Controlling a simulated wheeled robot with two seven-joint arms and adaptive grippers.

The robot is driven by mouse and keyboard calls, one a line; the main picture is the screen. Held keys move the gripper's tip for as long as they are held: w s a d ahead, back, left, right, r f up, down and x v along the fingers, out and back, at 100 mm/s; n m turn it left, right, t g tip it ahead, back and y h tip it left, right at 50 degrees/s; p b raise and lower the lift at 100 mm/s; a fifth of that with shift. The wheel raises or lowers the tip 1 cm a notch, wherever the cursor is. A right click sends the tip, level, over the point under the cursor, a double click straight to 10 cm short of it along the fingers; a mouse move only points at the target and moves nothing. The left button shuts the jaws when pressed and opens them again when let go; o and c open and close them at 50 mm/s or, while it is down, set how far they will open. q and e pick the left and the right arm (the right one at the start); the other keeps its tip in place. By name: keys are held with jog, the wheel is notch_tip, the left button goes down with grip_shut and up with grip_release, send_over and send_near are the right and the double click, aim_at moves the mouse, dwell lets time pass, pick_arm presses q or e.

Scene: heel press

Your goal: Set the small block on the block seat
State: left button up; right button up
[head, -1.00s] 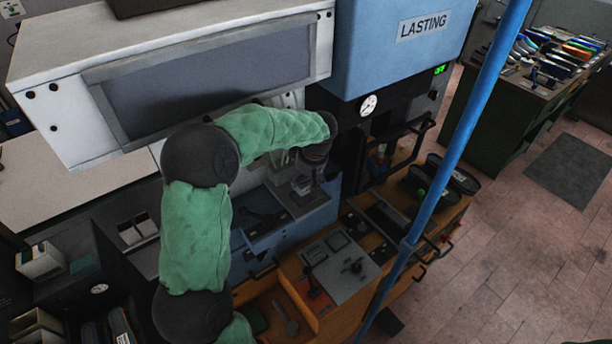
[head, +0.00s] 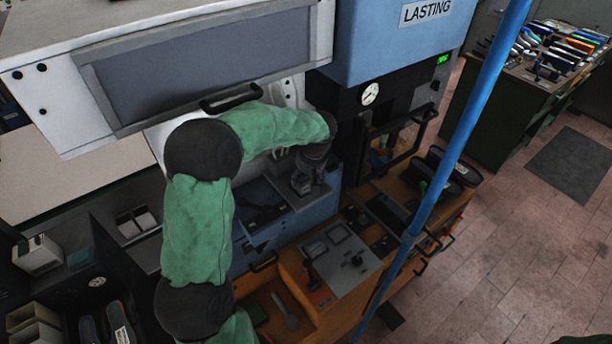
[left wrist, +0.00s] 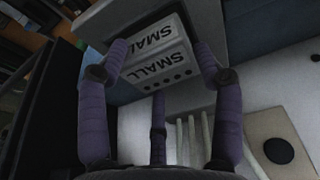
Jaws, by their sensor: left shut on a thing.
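My left gripper (head: 304,184) is over a grey ledge (head: 318,200) on the blue-grey machine in the head view. The left wrist view shows its purple fingers (left wrist: 160,48) closed around the small block (left wrist: 158,66), a pale block with the word SMALL on two faces and a row of dark holes. The block lies close to a grey surface (left wrist: 98,22) beyond it; I cannot tell whether they touch. In the head view the block is too dark and small to make out. I cannot single out the block seat for certain. My right gripper is not in view.
A white-framed hood (head: 200,70) with a black handle (head: 232,98) overhangs the left arm. The blue LASTING press (head: 385,50) stands to the right. A control panel (head: 340,262) is in front, and a slanted blue post (head: 455,150) crosses the view.

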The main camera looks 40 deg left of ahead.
pick_arm(q)
jog(key=shift+f+b, duration=0.35)
jog(key=shift+b, duration=0.25)
dwell(0.6)
jog(key=o, duration=1.6)
jog(key=v, duration=1.2)
jog(key=shift+d, duration=0.1)
jog(key=shift+f, duration=0.1)
